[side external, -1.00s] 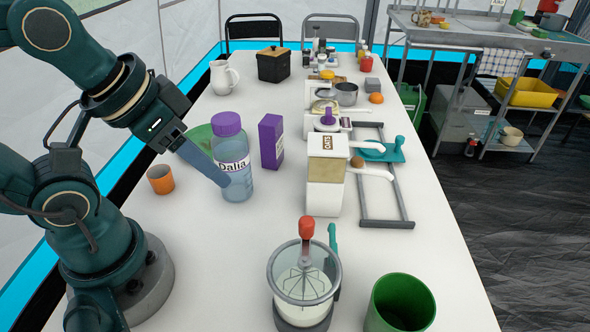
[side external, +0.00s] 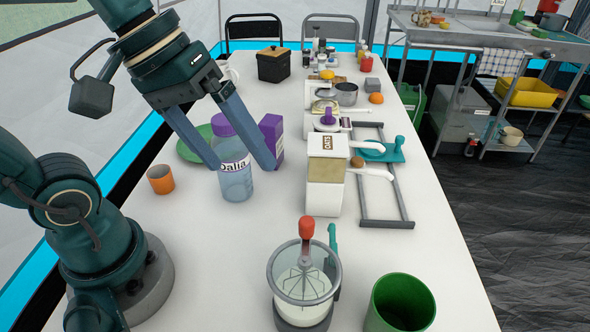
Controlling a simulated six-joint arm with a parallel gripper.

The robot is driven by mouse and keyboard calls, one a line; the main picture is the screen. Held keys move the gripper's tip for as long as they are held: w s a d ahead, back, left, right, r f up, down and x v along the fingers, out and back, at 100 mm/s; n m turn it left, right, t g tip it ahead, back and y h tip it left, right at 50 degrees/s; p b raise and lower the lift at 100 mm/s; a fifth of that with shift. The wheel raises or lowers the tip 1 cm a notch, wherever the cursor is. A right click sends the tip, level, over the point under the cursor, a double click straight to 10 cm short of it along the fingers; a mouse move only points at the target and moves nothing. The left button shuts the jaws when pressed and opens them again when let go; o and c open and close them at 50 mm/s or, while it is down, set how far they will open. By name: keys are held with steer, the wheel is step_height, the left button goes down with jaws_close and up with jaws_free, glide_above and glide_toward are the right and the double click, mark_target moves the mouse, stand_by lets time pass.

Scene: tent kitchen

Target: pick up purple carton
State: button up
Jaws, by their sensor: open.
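The purple carton (side external: 270,128) stands upright on the white table, just behind and right of a clear bottle with a purple lid (side external: 232,180). My gripper (side external: 244,165) is open, its two fingers spread and pointing down. In this view one finger shows at the left of the bottle and the other crosses in front of the carton's lower left part. The carton's lower left side is hidden by that finger and the bottle. I cannot tell whether a finger touches the carton or the bottle.
A green plate (side external: 192,150) lies behind the bottle, and an orange cup (side external: 160,180) stands to the left. A white oats dispenser (side external: 325,190) stands right of the carton. A whisk jar (side external: 303,278) and green cup (side external: 401,302) are in front. Bare table lies left of the whisk jar.

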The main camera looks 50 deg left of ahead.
steer(key=w+r+n+g+h, duration=0.1)
steer(key=w+n+g+h, duration=0.1)
steer(key=w+n+h, duration=0.35)
steer(key=n+t+h, duration=0.3)
steer(key=n, duration=0.7)
glide_above(280, 130)
steer(key=s+d, duration=0.2)
steer(key=d, duration=0.2)
step_height(280, 130, down, 5)
steer(key=a+f+n+t, duration=0.1)
steer(key=a+f+n, duration=0.1)
steer(key=a+f, duration=0.1)
steer(key=a+f+n+t, duration=0.1)
steer(key=a+f, duration=0.2)
steer(key=shift+a+f+n, duration=0.25)
steer(key=shift+f+n, duration=0.1)
steer(key=shift+a+f, duration=0.2)
steer(key=shift+f, duration=0.1)
steer(key=shift+x, duration=2.35)
